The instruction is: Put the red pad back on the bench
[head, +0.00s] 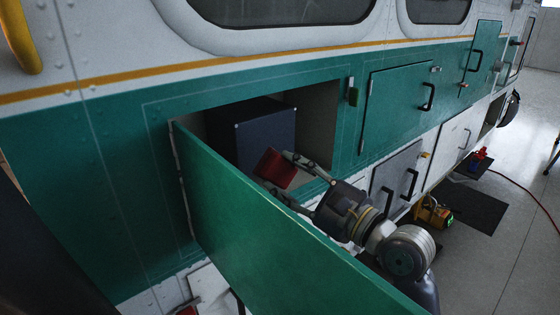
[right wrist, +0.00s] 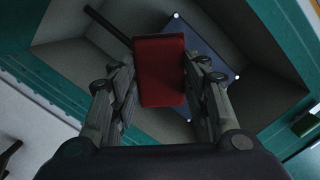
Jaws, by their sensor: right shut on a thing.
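The red pad (head: 275,168) is a small dark red block between the fingers of my right gripper (head: 289,178), at the mouth of an open compartment in the green helicopter side. In the right wrist view the pad (right wrist: 161,70) sits between both fingertips of the right gripper (right wrist: 160,78), which is shut on it. Behind the pad, inside the compartment, stands a dark blue-grey box (head: 265,137), also partly seen in the right wrist view (right wrist: 211,66). Whether pad and box touch cannot be told. I cannot make out a bench. My left gripper is not in view.
The open green door (head: 270,235) stands out in front of the compartment, close beside my right arm. A closed green hatch (head: 397,105) with a black handle is to the right. A yellow device (head: 433,213) and dark mats (head: 468,205) lie on the grey floor at right.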

